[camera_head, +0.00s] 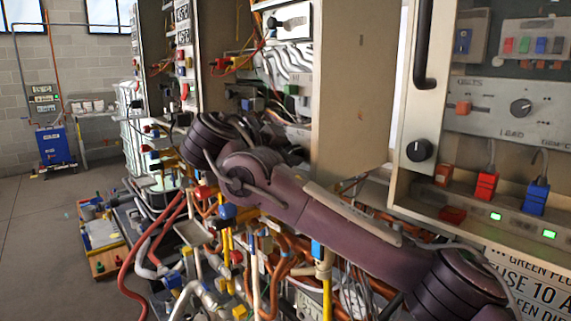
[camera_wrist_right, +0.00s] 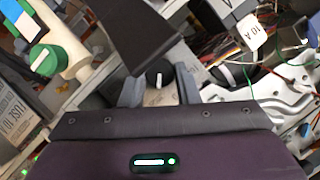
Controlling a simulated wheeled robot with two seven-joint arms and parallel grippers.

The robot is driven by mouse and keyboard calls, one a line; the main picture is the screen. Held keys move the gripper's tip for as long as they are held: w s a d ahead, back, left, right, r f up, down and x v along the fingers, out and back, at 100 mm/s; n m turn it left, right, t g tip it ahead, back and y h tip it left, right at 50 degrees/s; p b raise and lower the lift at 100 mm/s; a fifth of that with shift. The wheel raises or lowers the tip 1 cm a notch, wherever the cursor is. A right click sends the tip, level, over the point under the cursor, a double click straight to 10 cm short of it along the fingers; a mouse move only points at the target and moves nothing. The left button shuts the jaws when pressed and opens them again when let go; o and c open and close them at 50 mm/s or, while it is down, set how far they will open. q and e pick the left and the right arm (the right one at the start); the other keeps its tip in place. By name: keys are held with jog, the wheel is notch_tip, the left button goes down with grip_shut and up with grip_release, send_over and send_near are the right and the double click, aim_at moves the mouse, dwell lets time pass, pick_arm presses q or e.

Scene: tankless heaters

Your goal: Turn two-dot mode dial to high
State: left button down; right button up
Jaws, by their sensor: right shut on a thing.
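In the wrist view my right gripper (camera_wrist_right: 159,88) has its two grey fingers on either side of a small dark dial (camera_wrist_right: 158,79) with a white pointer mark. The gripper is shut on this dial. The dial's dots and setting labels cannot be read, so its mode is not clear. In the head view my right arm reaches from the lower right to the open cabinets in the middle, and its links hide the fingertips and the held dial. My left gripper is not in view.
A green dial (camera_wrist_right: 44,60) with a white mark sits at the left of the wrist view. Loose wires (camera_wrist_right: 272,62) lie close on the right. In the head view a cabinet with a black knob (camera_head: 419,150) stands right, and pipes crowd below my arm. Open floor (camera_head: 35,235) is at left.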

dwell(0.3)
jog(key=o, duration=1)
jog(key=shift+w+d, duration=0.1)
jog(key=shift+d, duration=0.05)
